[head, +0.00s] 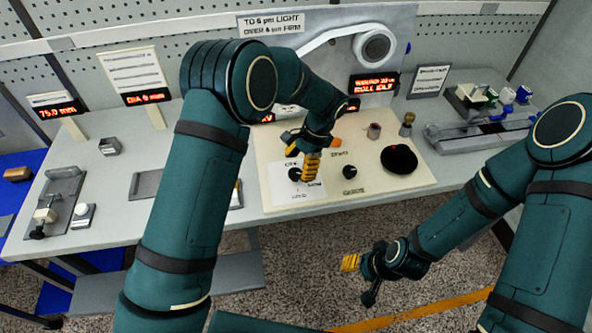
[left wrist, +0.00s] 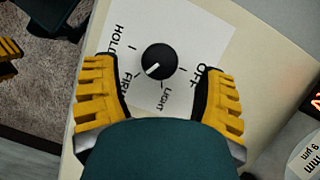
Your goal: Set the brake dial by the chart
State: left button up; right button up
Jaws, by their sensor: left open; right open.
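The brake dial (left wrist: 159,60) is a black knob on a white card (left wrist: 190,42) marked HOLD, FIRM, LIGHT and OFF. Its white pointer aims down-left in the left wrist view, toward the side between FIRM and LIGHT; the exact mark is hard to tell. In the head view the dial (head: 295,174) is partly hidden by my left gripper (head: 310,166). This gripper (left wrist: 160,100) is open above the card, its yellow fingers on either side of the dial, apart from it. The chart (head: 270,23) reads light to 6 µm, firm over 6. My right gripper (head: 352,264) is open, low before the table.
A second black knob (head: 349,172) and a dark round pad (head: 399,159) sit right of the card. A label at the left wrist view's edge reads 9 µm (left wrist: 308,158). A display (head: 374,83) stands behind. Trays and small fixtures (head: 64,196) lie left.

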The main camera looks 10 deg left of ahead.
pick_arm(q)
jog(key=v, duration=0.9)
jog(key=shift+s+r, duration=0.1)
